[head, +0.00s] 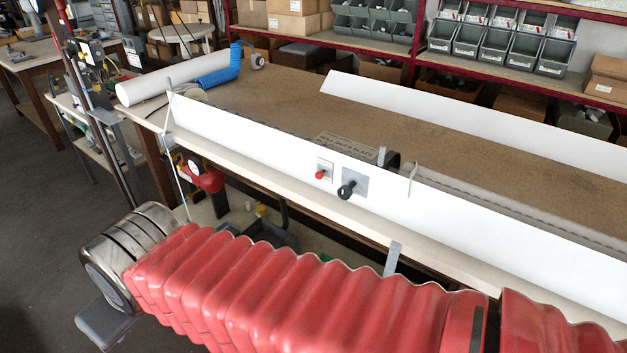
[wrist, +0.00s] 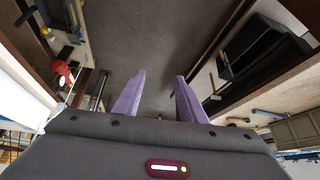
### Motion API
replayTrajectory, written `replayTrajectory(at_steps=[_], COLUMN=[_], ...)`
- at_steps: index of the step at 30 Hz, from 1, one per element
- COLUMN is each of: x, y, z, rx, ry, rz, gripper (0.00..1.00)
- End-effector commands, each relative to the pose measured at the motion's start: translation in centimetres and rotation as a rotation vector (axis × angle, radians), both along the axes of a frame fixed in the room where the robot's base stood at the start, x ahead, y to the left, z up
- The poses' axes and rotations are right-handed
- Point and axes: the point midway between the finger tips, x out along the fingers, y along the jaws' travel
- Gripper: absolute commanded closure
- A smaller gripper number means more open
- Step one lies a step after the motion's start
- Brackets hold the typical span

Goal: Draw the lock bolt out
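A long white shutter profile (head: 250,143) stands on edge along the front of the workbench in the head view. On its face are a red knob (head: 320,174) on a small pale plate and a black knob (head: 346,190) on a grey plate. I cannot tell for sure which is the lock bolt. My gripper shows in the wrist view (wrist: 161,75) with two purple fingers apart and nothing between them; it points toward the dark floor. In the head view my red-sleeved arm lies in front of the bench, its wrist at lower left, well apart from the knobs. The fingers are hidden there.
The brown bench top (head: 280,95) carries another white profile (head: 480,112), a white roll (head: 165,84) and a blue roll (head: 222,72). Thin clips and a grey bracket (head: 393,258) stick out at the bench front. Shelves with grey bins (head: 495,45) stand behind.

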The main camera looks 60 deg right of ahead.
Motion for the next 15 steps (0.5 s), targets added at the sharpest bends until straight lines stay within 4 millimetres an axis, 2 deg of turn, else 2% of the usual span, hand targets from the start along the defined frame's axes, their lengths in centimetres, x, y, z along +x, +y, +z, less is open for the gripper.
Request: replayTrajectory(at_steps=[8, 11, 15], x=[8.4, 11.5, 15.3], y=[-1.2, -2.6, -5.5], z=[-0.1, -0.2, -0.6], rx=[0.113, 0.145, 0.170], ry=[-0.161, -0.231, -0.326], rz=[-0.127, -0.197, -0.308], gripper=[0.62, 0.62, 0.62])
